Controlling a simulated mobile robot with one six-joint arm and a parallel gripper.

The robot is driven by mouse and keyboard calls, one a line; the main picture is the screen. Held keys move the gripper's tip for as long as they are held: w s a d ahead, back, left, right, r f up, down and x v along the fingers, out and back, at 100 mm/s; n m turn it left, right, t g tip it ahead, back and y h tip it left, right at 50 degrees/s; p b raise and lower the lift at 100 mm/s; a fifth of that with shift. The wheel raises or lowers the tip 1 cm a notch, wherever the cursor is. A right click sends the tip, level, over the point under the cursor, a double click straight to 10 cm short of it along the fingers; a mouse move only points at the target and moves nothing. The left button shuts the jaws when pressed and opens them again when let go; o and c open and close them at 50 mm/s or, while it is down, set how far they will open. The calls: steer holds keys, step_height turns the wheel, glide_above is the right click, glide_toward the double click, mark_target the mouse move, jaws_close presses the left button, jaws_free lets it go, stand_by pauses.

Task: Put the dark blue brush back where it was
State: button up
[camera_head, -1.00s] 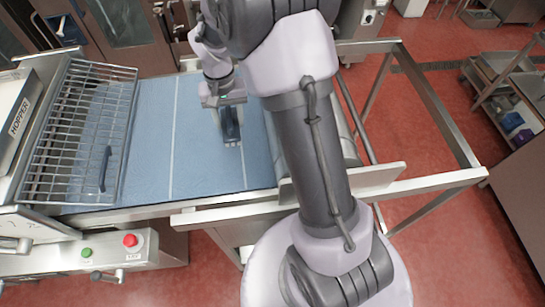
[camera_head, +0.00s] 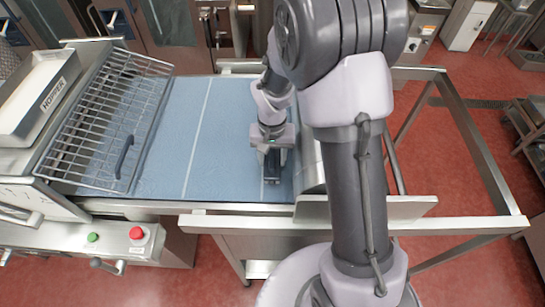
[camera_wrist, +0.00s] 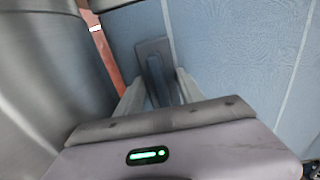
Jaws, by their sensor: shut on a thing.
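My gripper (camera_head: 272,172) is shut on the dark blue brush (camera_wrist: 154,50), which shows between the two pale fingers in the wrist view. In the head view the brush is a small dark shape below my wrist and mostly hidden by it. My gripper points down over the right part of the blue conveyor belt (camera_head: 222,130), near its front right end. I cannot tell whether the brush touches the belt.
A wire grid guard (camera_head: 97,115) with a dark handle covers the belt's left part, beside the hopper (camera_head: 45,95). A metal roller (camera_head: 309,160) and steel frame (camera_head: 480,190) lie right. Green and red buttons (camera_head: 136,233) are at front left. The middle belt is clear.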

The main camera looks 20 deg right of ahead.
steer(key=shift+f, duration=0.2)
steer(key=o, duration=1.5)
steer(key=shift+c, duration=0.2)
steer(key=shift+r, duration=0.1)
step_height(320, 180, up, 12)
steer(key=p, duration=0.1)
step_height(320, 180, up, 5)
steer(key=t, duration=0.1)
glide_above(273, 156)
steer(key=s, duration=0.2)
steer(key=s+a+r+t+y, duration=0.1)
steer(key=s+a+r+t, duration=0.1)
steer(key=s+r, duration=0.3)
steer(key=s+a+r+t+y, duration=0.1)
steer(key=s+r, duration=0.3)
steer(key=s, duration=0.8)
steer(key=shift+a+r+m+t, duration=0.4)
steer(key=shift+a+t, duration=0.15)
steer(key=shift+t, duration=0.35)
